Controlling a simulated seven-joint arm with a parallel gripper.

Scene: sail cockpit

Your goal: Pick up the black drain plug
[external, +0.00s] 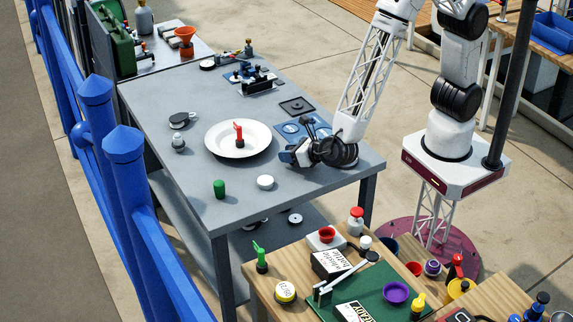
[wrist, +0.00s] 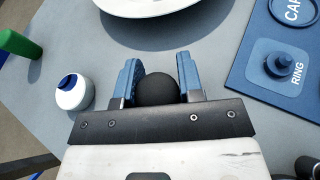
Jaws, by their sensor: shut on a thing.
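My gripper (external: 288,157) is low over the grey table, near its right front edge. In the wrist view, my gripper (wrist: 158,72) has its two blue fingers closed on a round black thing (wrist: 157,91), which looks like the black drain plug. Only its domed dark top shows between the fingers; its underside is hidden. In the external view the plug cannot be made out behind the fingers and wrist. Whether it touches the table is not clear.
A white plate (external: 215,147) with a red item (external: 238,132) stands left of my gripper. A white round container (external: 265,182) and a green cylinder (external: 219,188) stand in front.

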